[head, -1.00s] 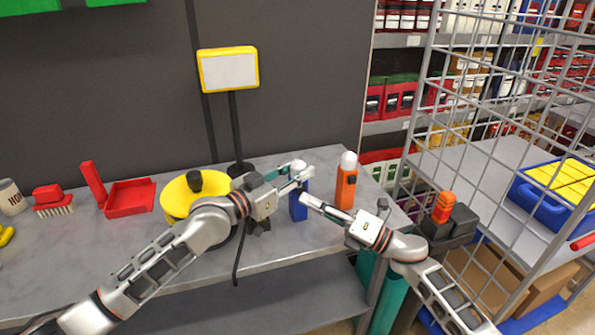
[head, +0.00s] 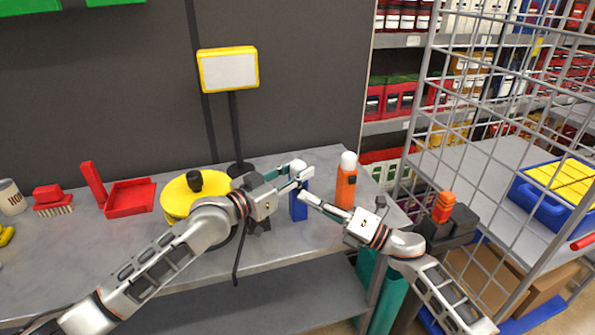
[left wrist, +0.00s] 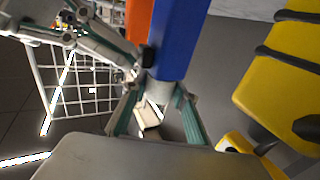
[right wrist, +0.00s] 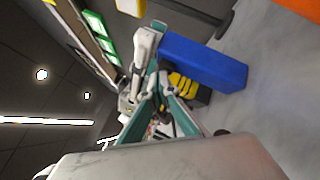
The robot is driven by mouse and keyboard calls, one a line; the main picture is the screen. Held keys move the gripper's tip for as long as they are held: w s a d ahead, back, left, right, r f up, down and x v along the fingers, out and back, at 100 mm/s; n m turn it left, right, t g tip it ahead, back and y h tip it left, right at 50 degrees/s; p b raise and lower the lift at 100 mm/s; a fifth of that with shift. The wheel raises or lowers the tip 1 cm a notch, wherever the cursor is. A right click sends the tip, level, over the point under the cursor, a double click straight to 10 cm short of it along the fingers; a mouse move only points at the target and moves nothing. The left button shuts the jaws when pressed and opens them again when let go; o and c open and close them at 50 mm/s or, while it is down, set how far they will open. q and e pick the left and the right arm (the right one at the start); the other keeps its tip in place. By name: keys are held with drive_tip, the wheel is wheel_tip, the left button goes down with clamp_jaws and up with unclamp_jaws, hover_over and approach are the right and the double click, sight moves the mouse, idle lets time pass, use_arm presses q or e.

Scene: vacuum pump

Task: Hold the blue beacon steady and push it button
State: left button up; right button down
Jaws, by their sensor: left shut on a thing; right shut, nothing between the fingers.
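The blue beacon (head: 299,207) stands upright on the grey bench, with a white top that my left gripper partly covers. My left gripper (head: 300,172) is shut on the beacon near its top. In the left wrist view the beacon's blue body (left wrist: 183,40) shows beyond the fingers, with a small black button (left wrist: 147,57) on its side. My right gripper (head: 303,196) is shut and empty, its tips close to the beacon's right side. The right wrist view shows the blue body (right wrist: 205,62) beside the closed fingers; whether they touch it is unclear.
An orange beacon (head: 346,183) with a white top stands just right of the blue one. A yellow round vacuum pump (head: 180,193) sits to the left. A red dustpan (head: 130,198) and a brush (head: 50,199) lie farther left. A wire cage (head: 480,110) stands right of the bench.

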use_arm(q)
drive_tip(key=shift+f, duration=0.1)
use_arm(e)
drive_tip(key=shift+w+a, duration=0.1)
drive_tip(key=shift+w, duration=0.15)
idle(0.3)
use_arm(q)
clamp_jaws()
use_arm(e)
drive_tip(key=shift+s, duration=0.15)
use_arm(q)
unclamp_jaws()
use_arm(e)
drive_tip(key=shift+s+d, duration=0.2)
drive_tip(key=shift+s, duration=0.35)
drive_tip(key=s+d, duration=0.2)
drive_tip(key=s, duration=0.3)
drive_tip(key=shift+s, duration=0.35)
use_arm(q)
drive_tip(key=o, duration=1.3)
drive_tip(key=shift+o, duration=0.2)
